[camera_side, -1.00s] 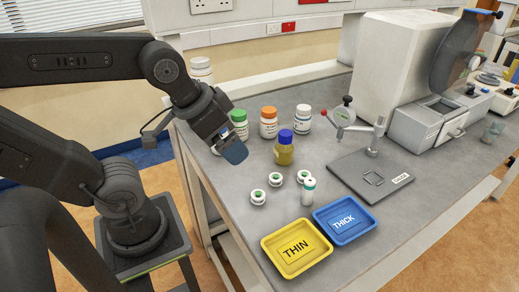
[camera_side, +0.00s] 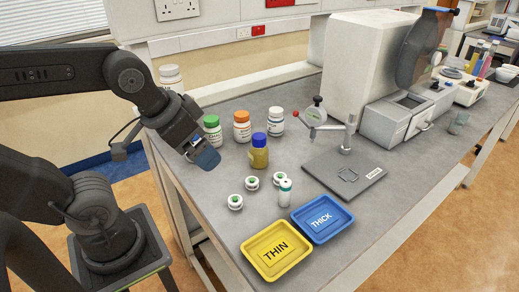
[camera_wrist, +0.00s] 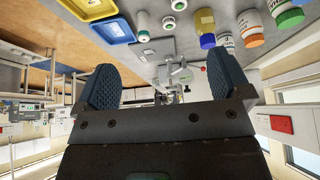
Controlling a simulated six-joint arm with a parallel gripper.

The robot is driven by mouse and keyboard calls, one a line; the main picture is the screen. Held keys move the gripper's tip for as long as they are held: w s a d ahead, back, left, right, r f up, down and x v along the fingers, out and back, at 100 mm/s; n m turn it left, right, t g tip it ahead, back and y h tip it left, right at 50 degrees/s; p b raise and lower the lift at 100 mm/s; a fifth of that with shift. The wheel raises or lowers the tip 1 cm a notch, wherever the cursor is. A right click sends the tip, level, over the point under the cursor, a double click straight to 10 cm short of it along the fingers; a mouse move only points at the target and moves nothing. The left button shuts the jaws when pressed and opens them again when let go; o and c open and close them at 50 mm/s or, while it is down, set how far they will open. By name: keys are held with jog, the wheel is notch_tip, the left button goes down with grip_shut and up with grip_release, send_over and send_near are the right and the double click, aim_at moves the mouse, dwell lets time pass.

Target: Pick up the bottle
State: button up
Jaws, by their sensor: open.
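Several bottles stand upright on the grey bench. An amber bottle (camera_side: 259,158) with a blue cap stands in front of white bottles with green (camera_side: 212,134), orange (camera_side: 242,129) and white (camera_side: 275,124) caps. Which one the task means is not clear. My gripper (camera_side: 207,158) is above the bench's left edge, left of the amber bottle and apart from it. In the wrist view my gripper (camera_wrist: 161,75) has its two blue pads wide apart with nothing between them. The amber bottle (camera_wrist: 205,22) shows there at the top, beyond the pads.
Small white-and-green items (camera_side: 235,202) and a teal-capped vial (camera_side: 285,194) stand in front of the bottles. A yellow THIN tray (camera_side: 252,248) and a blue THICK tray (camera_side: 345,222) lie near the front edge. A gauge stand (camera_side: 330,178) and a large white machine (camera_side: 357,65) are to the right.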

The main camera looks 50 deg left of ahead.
jog(key=c, duration=0.4)
jog(key=shift+o, duration=0.2)
jog(key=n+g+y, duration=0.2)
jog(key=n+y, duration=0.1)
jog(key=n, duration=0.5)
send_near(259, 137)
jog(key=shift+n, duration=0.3)
jog(key=x, duration=0.5)
jog(key=shift+s+a+f, duration=0.1)
jog(key=shift+s+f, duration=0.1)
jog(key=shift+f, duration=0.25)
jog(key=shift+w+x, duration=0.15)
jog(key=shift+x, duration=1.25)
jog(key=shift+w+x, duration=0.15)
jog(key=shift+x, duration=1.25)
